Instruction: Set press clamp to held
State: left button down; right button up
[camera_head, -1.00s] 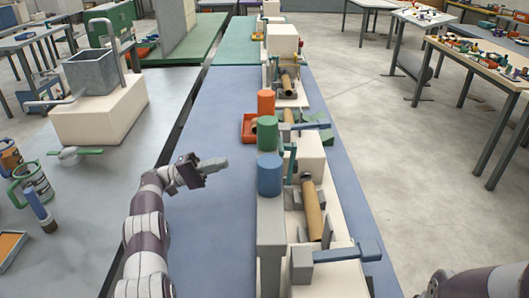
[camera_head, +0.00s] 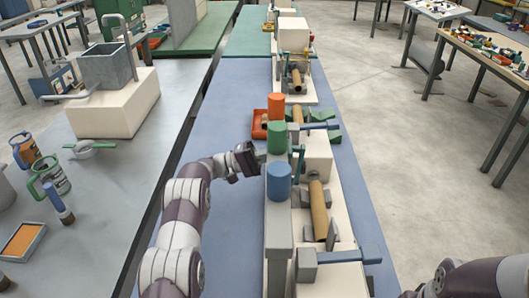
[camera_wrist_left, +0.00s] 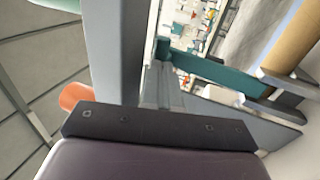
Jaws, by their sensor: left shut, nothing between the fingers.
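The spiral winder is a cream machine (camera_head: 308,226) on the blue bench, with a brown tube (camera_head: 319,210) lying along it. A blue-grey lever arm (camera_head: 347,255) lies across the near end. I cannot tell which part is the press clamp. My left gripper (camera_head: 262,155) is shut and empty, at the left side of the winder by the green cylinder. Its fingers (camera_wrist_left: 162,86) point towards the teal bar. My right gripper is out of view.
Blue (camera_head: 279,182), green (camera_head: 277,139) and orange (camera_head: 276,108) cylinders stand in a row along the winder's left side. A grey post (camera_head: 278,240) is below the blue one. The blue bench top (camera_head: 228,110) left of the winder is mostly clear.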

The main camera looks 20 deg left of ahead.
pick_arm(q)
jog(key=shift+w+d+r+y+p, duration=0.15)
jog(key=shift+d+r+y+p, duration=0.05)
jog(key=shift+d+y+p, duration=0.2)
jog(key=shift+w+d+r+y+p, duration=0.1)
jog(key=shift+d+r+y+p, duration=0.15)
jog(key=shift+d+y, duration=0.2)
jog(key=shift+f, duration=0.1)
jog(key=b+v, duration=0.3)
jog(key=v, duration=0.9)
jog(key=shift+a, duration=0.4)
jog(key=shift+g, duration=0.3)
